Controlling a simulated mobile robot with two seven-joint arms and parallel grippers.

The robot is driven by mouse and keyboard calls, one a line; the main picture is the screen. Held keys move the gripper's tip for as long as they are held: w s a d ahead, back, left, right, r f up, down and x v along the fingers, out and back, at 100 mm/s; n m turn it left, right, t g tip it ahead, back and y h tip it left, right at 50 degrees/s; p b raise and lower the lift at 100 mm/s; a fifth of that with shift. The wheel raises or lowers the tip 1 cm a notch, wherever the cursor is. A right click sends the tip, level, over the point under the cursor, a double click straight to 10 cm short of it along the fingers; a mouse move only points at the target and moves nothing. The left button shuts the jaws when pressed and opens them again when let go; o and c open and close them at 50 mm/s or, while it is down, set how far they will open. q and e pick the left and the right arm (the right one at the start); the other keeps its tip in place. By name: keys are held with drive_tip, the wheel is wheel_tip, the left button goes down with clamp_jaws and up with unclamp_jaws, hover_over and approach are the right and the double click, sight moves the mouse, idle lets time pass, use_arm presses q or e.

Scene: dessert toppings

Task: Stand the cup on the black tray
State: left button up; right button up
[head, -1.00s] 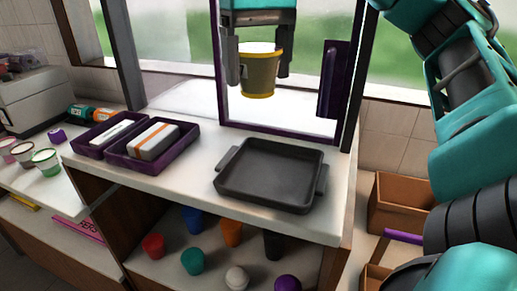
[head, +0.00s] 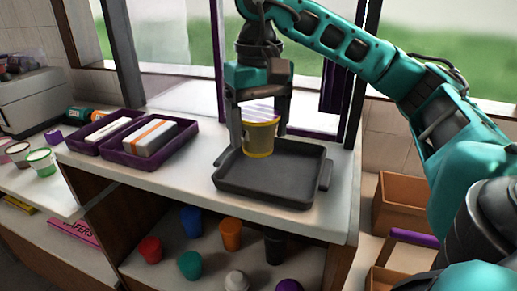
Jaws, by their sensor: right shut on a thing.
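The black tray (head: 262,183) lies on the white counter, with a handle at each side. The cup shows in front of the tray's far left part. Its base seems a little above the tray floor, but I cannot tell whether it touches. The tray is empty otherwise. My left gripper is not in view.
Two purple trays (head: 150,161) with boxes stand left of the black tray. Small tubs (head: 41,160) stand on the far left counter. Several coloured cups (head: 190,265) are on the shelf below. A window frame (head: 352,95) rises behind the counter.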

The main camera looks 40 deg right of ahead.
sight(258, 113)
wheel_tip(258, 113, down, 3)
drive_tip(key=shift+f, duration=0.2)
drive_tip(key=shift+f, duration=0.2)
drive_tip(key=o, duration=1.2)
drive_tip(key=shift+r, duration=0.1)
wheel_tip(258, 113, up, 10)
drive_tip(key=p, duration=0.4)
drive_tip(key=shift+f, duration=0.25)
drive_tip(key=shift+r, duration=1.35)
